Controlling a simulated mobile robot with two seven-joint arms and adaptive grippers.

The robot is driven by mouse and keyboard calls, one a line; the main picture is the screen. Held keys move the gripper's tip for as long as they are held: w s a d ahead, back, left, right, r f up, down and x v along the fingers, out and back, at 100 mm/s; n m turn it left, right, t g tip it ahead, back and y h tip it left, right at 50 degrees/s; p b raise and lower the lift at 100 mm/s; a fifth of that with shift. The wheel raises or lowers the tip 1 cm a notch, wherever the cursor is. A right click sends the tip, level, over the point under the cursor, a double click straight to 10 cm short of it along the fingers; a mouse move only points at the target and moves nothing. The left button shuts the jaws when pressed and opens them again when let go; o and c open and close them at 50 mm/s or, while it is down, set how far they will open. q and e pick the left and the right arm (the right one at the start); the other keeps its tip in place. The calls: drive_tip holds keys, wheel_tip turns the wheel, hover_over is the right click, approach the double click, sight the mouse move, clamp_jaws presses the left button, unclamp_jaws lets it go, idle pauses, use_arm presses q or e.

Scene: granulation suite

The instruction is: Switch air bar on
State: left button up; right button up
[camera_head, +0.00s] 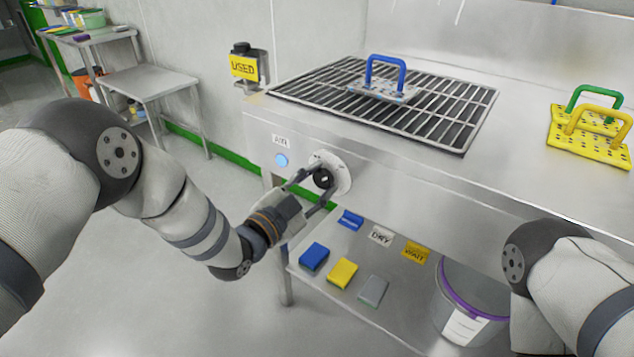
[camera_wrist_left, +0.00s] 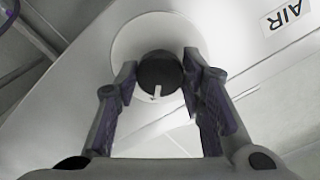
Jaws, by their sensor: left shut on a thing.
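The air switch is a black round knob (camera_head: 323,178) on a pale round plate (camera_head: 341,172) on the front panel of the steel bench. An AIR label (camera_head: 282,141) and a light blue round lamp or button (camera_head: 282,160) are to its left. My left gripper (camera_head: 318,182) is shut on the knob, one finger on each side. In the left wrist view the knob (camera_wrist_left: 160,76) sits between the fingertips, with a white mark pointing toward the gripper. My right arm (camera_head: 560,265) shows at the lower right, but its gripper is out of view.
A grate (camera_head: 450,125) on the bench top carries a blue-handled plate (camera_head: 383,90). Yellow plates (camera_head: 590,145) with green and yellow handles lie right. The lower shelf holds blue, yellow and grey blocks (camera_head: 343,273), small signs and a bucket (camera_head: 470,300). A USED holder (camera_head: 245,67) is at left.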

idle(0.4)
use_arm(q)
drive_tip(key=o, duration=1.1)
drive_tip(key=shift+o, duration=0.2)
drive_tip(key=shift+s+a, duration=0.1)
drive_tip(key=v, duration=1.1)
drive_tip(key=shift+s+a, duration=0.25)
drive_tip(key=shift+s, duration=0.05)
